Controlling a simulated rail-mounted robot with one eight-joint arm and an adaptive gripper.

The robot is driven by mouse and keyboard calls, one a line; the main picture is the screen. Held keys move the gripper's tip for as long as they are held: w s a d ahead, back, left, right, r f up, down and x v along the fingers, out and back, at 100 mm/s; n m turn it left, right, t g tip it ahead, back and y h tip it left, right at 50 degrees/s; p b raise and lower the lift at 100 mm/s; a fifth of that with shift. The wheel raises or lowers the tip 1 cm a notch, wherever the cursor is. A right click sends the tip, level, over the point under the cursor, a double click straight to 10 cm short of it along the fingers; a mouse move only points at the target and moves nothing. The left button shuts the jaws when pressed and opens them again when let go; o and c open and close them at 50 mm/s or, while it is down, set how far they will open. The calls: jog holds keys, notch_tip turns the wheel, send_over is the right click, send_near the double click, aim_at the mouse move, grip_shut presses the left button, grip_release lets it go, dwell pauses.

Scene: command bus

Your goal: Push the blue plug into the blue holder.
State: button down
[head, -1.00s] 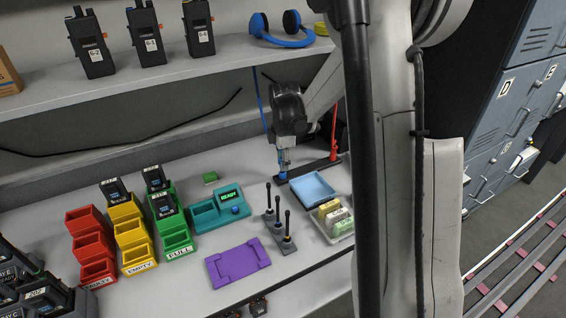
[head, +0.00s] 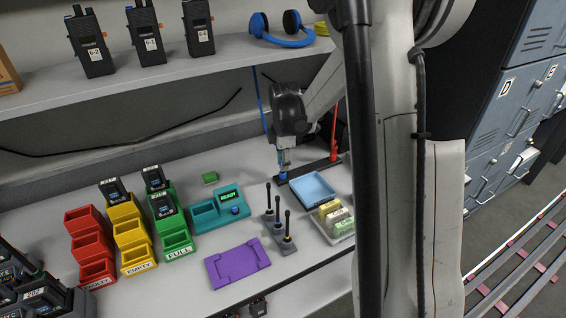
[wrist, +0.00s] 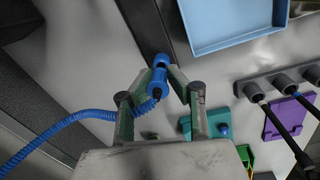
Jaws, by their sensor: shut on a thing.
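The blue plug (wrist: 157,80) sits between the fingertips of my gripper (wrist: 157,73) in the wrist view, with its coiled blue cord (wrist: 75,119) running off to the left. The blue holder (wrist: 161,60) is a small blue ring at the edge of a dark bar (wrist: 158,28), right at the plug's far end. The plug lines up with the holder; I cannot tell how deep it sits in it. In the head view my gripper (head: 284,163) points down over the holder (head: 282,177), at the left end of the dark bar (head: 312,168).
A light blue tray (head: 312,187) lies just in front of the bar. A red plug (head: 333,154) stands at the bar's right end. A stand with several black antennas (head: 280,232) and a teal charger (head: 220,210) are nearer. The shelf (head: 190,78) hangs above.

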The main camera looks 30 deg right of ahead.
jog(key=shift+f+b, duration=1.05)
jog(key=shift+b, duration=0.1)
dwell(0.8)
jog(key=c, duration=1.6)
grip_release()
jog(key=shift+o, duration=0.2)
jog(key=shift+r, duration=0.1)
jog(key=shift+r+p, duration=2.25)
jog(key=shift+r, duration=1.7)
